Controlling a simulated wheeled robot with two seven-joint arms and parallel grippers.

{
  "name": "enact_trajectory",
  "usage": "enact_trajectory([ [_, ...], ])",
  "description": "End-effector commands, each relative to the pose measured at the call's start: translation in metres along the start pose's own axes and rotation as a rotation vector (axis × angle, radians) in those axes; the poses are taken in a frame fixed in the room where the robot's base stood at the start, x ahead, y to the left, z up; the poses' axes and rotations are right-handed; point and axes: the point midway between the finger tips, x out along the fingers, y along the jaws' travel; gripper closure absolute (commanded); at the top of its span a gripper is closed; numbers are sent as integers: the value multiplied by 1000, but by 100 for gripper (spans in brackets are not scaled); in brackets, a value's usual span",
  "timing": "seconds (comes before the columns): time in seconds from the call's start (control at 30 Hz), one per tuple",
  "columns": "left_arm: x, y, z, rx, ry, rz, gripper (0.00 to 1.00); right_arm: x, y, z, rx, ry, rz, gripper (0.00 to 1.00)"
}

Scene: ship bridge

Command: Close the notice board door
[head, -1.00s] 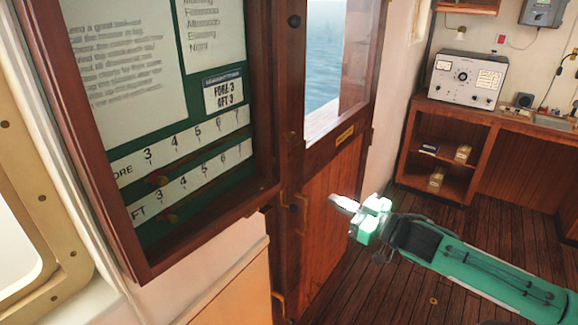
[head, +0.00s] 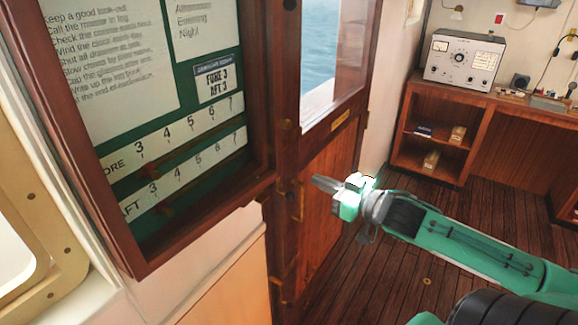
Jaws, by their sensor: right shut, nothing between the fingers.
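The notice board (head: 210,140) is a dark wood-framed case on the wall at the left, with green backing, white notices and numbered FORE and AFT strips. Its wooden frame (head: 215,226) runs along the bottom. I cannot tell where its door stands or whether glass covers the notices. My right gripper (head: 322,184) is shut and empty, pointing left. It appears right of and below the board's lower right corner, in front of a wooden panel in the picture, with no visible contact with the board. My left gripper is out of view.
A wooden door with a window (head: 332,45) and brass plate (head: 340,119) stands right of the board. A wooden desk (head: 485,100) with a grey instrument (head: 461,62) is at the back right. The plank floor (head: 480,215) between is clear.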

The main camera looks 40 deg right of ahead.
Motion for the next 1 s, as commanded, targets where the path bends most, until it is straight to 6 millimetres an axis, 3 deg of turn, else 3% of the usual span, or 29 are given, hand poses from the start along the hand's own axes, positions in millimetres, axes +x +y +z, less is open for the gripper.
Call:
enact_trajectory([
  [1.0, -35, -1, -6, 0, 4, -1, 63, 84, 0, -4, 0, 1, 1, 100],
])
